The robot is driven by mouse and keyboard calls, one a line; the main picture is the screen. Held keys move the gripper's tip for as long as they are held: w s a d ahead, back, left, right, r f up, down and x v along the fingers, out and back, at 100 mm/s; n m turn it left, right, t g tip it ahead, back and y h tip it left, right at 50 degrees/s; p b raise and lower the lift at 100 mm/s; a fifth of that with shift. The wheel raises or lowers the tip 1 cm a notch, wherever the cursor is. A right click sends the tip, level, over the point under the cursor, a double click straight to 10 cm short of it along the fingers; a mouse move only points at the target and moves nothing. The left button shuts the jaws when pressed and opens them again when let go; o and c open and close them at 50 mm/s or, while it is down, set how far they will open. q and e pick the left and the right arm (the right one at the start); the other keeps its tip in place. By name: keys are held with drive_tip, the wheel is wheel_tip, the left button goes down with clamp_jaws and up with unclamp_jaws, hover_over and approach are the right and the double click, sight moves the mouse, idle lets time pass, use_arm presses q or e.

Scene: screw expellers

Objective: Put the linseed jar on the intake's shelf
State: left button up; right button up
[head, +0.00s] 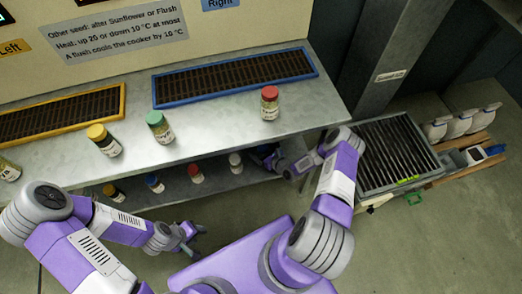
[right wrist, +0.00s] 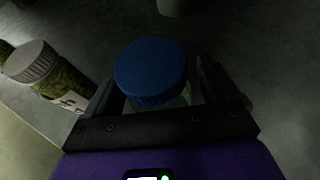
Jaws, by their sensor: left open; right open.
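Which jar is the linseed jar I cannot tell; the labels are too small or hidden. In the right wrist view a blue-lidded jar (right wrist: 152,72) stands between the spread fingers of my right gripper (right wrist: 165,95); its label is hidden. In the head view my right gripper (head: 278,164) reaches under the bench onto the lower shelf (head: 215,183), largely hidden by the bench and arm. My left gripper (head: 190,238) is open and empty in front of the bench, over the floor. I cannot tell which surface is the intake's shelf.
A grey-lidded jar (right wrist: 45,75) is just left of my right gripper. More jars stand on the bench top (head: 215,115). A slatted grate (head: 395,150) lies right of the bench.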

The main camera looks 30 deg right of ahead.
drive_tip(key=shift+s+d+r, duration=0.1)
drive_tip(key=shift+s+r, duration=0.1)
drive_tip(key=p+v, duration=0.3)
drive_tip(key=v, duration=0.8)
drive_tip(key=shift+s, duration=0.3)
drive_tip(key=shift+r, duration=0.1)
drive_tip(key=w+a+r+n+g+y+p, duration=0.1)
drive_tip(key=a+r+n+g+p, duration=0.15)
drive_tip(key=a+n, duration=0.6)
drive_tip(key=s+a+r+n+g+p, duration=0.4)
drive_tip(key=s+a+r+n+g, duration=0.6)
drive_tip(key=n, duration=1.2)
drive_tip(key=s+a+r, duration=0.2)
drive_tip(key=s+a, duration=0.1)
